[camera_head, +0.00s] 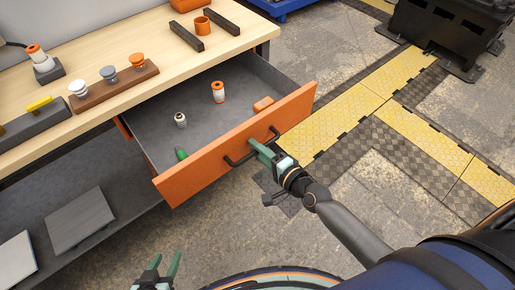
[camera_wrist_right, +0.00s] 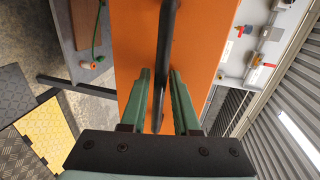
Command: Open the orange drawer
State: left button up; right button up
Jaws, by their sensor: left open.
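The orange drawer (camera_head: 230,154) stands pulled well out from under the wooden tabletop, with its grey inside showing. Its orange front fills the middle of the right wrist view (camera_wrist_right: 205,60). Its black bar handle (camera_head: 234,160) runs along the front and also shows in the right wrist view (camera_wrist_right: 166,35). My left gripper (camera_head: 166,264) is open and empty at the bottom, apart from the drawer.
The drawer holds a white-and-orange cylinder (camera_head: 218,92), a small pale part (camera_head: 180,120), a green item (camera_head: 181,155) and an orange block (camera_head: 263,104). The tabletop (camera_head: 140,45) bears several parts. A lower shelf (camera_head: 120,215) lies below. The floor to the right is mostly open.

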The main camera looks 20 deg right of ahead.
jog(key=v, duration=1.2)
jog(key=shift+s, duration=0.25)
jog(key=s+a+f+n+g+h+p, duration=0.2)
jog(key=s+f+n+g+p, duration=0.3)
jog(key=n, duration=1.1)
jog(key=s+h+p, duration=0.1)
jog(key=s+p, duration=0.1)
jog(key=p, duration=0.1)
jog(key=shift+a+f, duration=0.2)
jog(key=shift+a, duration=0.15)
jog(key=shift+s, duration=0.1)
